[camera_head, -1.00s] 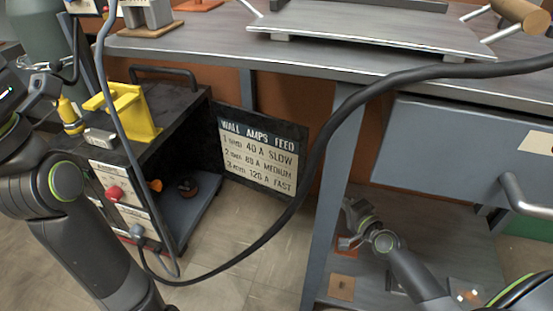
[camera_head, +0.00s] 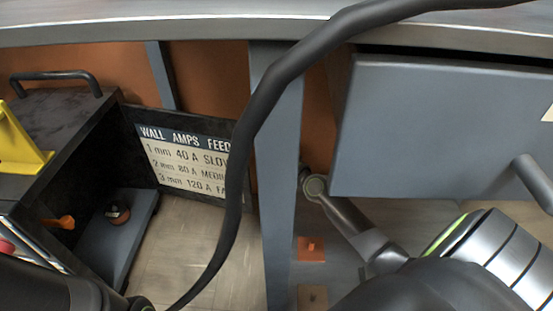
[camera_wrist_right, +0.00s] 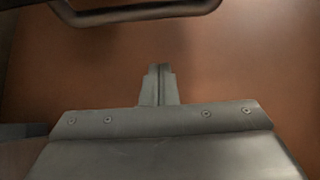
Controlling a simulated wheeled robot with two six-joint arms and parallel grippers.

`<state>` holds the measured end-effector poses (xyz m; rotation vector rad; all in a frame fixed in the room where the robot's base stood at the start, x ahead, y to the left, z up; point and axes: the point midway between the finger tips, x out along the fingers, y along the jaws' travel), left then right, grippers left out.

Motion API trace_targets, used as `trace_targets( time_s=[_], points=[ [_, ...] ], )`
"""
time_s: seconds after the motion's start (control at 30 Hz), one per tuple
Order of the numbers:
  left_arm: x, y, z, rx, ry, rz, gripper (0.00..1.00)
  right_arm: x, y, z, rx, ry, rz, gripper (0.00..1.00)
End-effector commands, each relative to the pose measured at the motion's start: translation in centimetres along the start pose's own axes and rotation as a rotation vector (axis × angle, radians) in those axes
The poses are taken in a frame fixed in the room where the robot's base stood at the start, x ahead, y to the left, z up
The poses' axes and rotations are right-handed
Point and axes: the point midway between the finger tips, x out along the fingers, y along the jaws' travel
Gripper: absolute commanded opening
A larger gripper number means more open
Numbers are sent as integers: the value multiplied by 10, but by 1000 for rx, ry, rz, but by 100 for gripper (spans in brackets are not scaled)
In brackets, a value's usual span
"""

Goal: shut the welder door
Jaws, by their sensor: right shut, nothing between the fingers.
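The welder (camera_head: 75,130) is a black box at the left of the head view. Its door (camera_head: 135,160), a dark panel with a wall/amps/feed chart (camera_head: 185,165) on its face, stands wide open, swung out to the right. Inside the open bay are a grey floor and a small dark round part. My right arm reaches under the bench; its gripper is hidden in the head view, past the bench leg and drawer. In the right wrist view my right gripper (camera_wrist_right: 158,72) is shut and empty before an orange-brown surface. My left gripper is out of view.
A thick black cable (camera_head: 236,160) hangs across the door's right part and the bench leg (camera_head: 280,190). A grey drawer (camera_head: 430,125) with a bar handle is above my right arm. A dark bent bar (camera_wrist_right: 140,13) crosses the top of the wrist view. Floor before the door is clear.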

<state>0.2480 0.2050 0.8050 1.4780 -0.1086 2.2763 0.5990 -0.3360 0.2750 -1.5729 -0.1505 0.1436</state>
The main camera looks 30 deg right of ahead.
Motion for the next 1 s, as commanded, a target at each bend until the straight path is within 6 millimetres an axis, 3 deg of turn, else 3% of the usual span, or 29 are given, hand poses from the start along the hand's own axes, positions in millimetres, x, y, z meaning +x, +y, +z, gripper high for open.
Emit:
trace_targets(
  time_s=[0.17, 0.43, 1.0],
  points=[
    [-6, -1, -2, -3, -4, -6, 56, 35, 1, 0, 0, 0, -1, 0],
    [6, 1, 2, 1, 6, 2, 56, 19, -1, 34, 0, -1, 1, 0],
    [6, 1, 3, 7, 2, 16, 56, 22, 0, 41, 0, 1, 0, 0]
  ],
)
